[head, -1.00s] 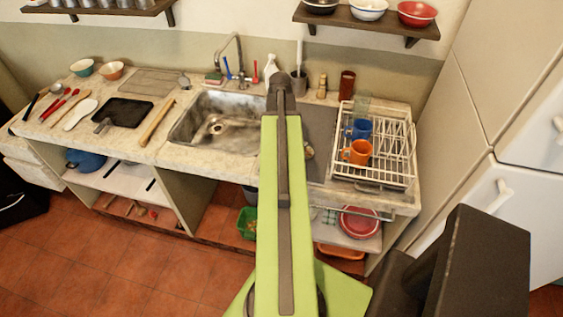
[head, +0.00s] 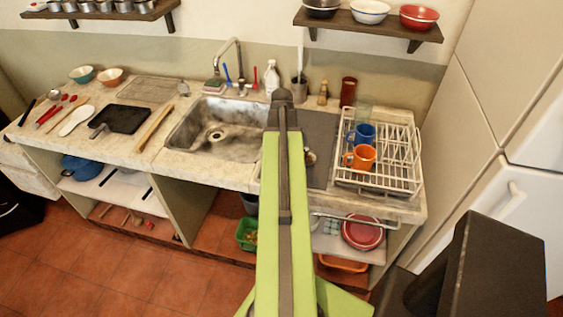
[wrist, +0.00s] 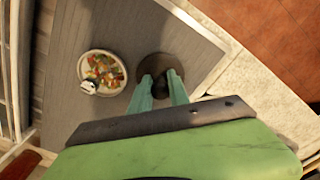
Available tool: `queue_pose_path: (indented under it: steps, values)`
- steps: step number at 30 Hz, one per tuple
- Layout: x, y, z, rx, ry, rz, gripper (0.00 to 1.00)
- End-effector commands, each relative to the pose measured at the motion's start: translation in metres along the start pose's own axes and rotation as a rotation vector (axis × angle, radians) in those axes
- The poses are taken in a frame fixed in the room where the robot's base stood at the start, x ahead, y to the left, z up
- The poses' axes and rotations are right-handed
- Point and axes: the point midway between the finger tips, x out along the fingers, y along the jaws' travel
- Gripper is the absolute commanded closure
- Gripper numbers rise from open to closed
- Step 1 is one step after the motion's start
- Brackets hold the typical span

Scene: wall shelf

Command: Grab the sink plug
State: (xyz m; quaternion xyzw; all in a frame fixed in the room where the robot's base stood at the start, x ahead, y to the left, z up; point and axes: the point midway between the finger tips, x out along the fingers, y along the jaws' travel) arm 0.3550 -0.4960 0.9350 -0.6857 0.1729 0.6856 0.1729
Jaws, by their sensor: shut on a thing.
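The sink plug (wrist: 152,65) is a dark brown disc with a black knob on top, seen in the wrist view over the grey ribbed mat (wrist: 195,45). My gripper (wrist: 163,88) has its two teal fingers on either side of the knob, shut on it. I cannot tell whether the disc touches the mat. In the head view my green arm hides the gripper and the plug. The metal sink (head: 190,135) is left of the arm, with its drain open to view.
A small dish of colourful scraps (wrist: 103,68) lies beside the plug. A white dish rack (head: 405,165) with an orange mug (head: 361,157) and a blue mug (head: 364,133) stands to the right. A spray bottle (head: 273,78) stands behind the arm's tip.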

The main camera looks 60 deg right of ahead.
Motion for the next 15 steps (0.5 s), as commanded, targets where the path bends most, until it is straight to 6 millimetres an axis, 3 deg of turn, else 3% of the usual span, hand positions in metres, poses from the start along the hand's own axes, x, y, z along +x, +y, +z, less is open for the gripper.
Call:
queue_pose_path:
  steps: [15]
  values:
    - [-0.0047,0.0003,0.0002,0.001,0.000,0.000,1.00]
